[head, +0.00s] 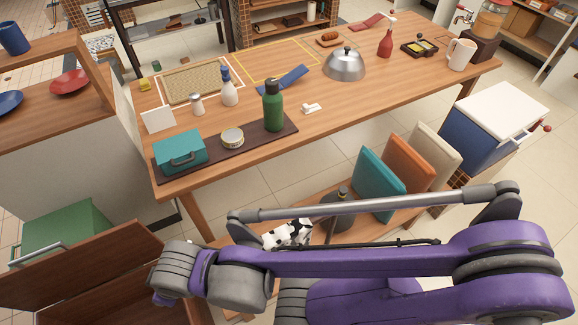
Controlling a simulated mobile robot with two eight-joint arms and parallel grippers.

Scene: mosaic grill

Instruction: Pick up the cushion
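Three upright, cushion-like slabs stand side by side on a low wooden shelf beyond my arm: a teal one (378,187), an orange one (408,164) and a beige one (436,152). A black-and-white patterned item (288,235) lies farther left on the low shelf, partly hidden by my arm. I cannot tell which of these is the cushion. My purple arm crosses the lower part of the head view from the right, in front of the shelf. No gripper fingers show, and my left arm is not in view.
A long wooden table (330,110) holds a green bottle (273,105), a teal box (180,153), a metal dome (345,65) and other items. A blue cooler with a white lid (495,120) stands right. A dark round item (338,207) sits on the shelf. A wooden flap (85,265) is lower left.

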